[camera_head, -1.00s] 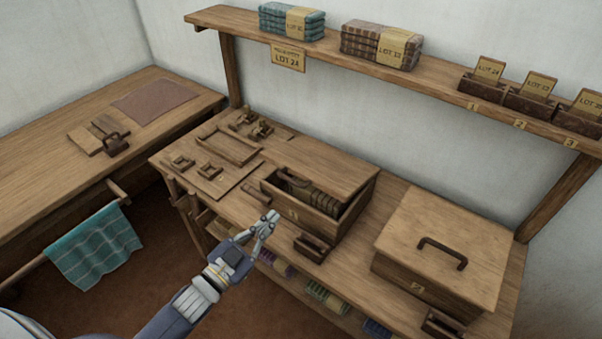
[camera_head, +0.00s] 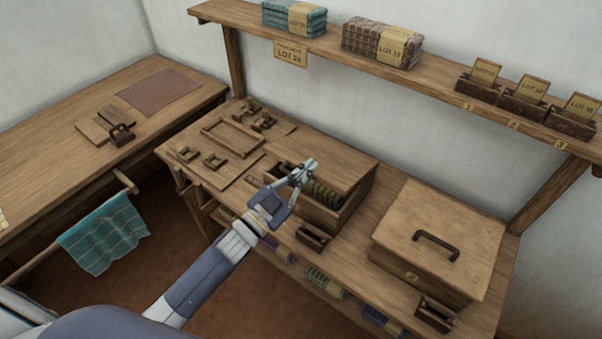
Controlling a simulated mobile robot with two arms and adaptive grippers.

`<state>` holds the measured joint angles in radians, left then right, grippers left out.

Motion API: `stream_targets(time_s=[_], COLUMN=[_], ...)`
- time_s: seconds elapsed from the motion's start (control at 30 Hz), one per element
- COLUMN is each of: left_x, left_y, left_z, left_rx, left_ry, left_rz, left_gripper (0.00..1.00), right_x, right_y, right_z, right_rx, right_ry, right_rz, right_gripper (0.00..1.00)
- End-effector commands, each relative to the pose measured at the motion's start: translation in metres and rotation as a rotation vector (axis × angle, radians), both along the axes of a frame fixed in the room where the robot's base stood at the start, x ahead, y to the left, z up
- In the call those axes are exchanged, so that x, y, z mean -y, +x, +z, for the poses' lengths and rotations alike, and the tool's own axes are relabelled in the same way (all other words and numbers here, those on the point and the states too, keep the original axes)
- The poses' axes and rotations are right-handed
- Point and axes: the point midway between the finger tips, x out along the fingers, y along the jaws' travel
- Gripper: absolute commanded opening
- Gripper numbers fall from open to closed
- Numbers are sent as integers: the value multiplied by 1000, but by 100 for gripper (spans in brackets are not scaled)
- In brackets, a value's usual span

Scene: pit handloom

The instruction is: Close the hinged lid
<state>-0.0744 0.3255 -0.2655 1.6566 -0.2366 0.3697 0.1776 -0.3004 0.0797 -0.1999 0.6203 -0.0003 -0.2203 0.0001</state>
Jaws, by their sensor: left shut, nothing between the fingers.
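The box on the left of the bench (camera_head: 300,210) has its hinged lid (camera_head: 335,160) partly open. The lid's broad wooden face shows at the back, and a gap at the front shows several dark ribbed items (camera_head: 325,192) inside. My left gripper (camera_head: 309,166) is shut and empty. In the picture its fingertips overlap the gap and the front part of the lid; I cannot tell whether they touch it. My gripper and wrist hide part of the box's front and left side. My right gripper is not in view.
A second box (camera_head: 420,255) with a dark handle stands closed at the right. Small wooden holders (camera_head: 313,236) sit at the bench's front edge. A tray and fittings (camera_head: 232,138) lie left of the open box. A shelf (camera_head: 440,83) runs above.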

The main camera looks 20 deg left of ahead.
Motion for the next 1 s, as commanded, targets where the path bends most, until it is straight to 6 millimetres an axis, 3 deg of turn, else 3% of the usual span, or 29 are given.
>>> stream_targets(time_s=[0.1, 0.3, 0.73, 1.0], left_x=[-6, -10, -11, -12], left_y=[0, 0, 0, -4], left_z=[-16, -28, -31, -51], left_rx=[-7, -5, -3, 38], left_ry=[2, 1, 1, -16], left_rz=[2, 2, 1, 0], left_gripper=[0, 0, 0, 0], right_x=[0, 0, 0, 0], right_y=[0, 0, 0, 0], right_z=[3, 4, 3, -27], right_rx=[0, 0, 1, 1], right_ry=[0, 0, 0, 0], right_rz=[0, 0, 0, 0], right_gripper=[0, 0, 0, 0])
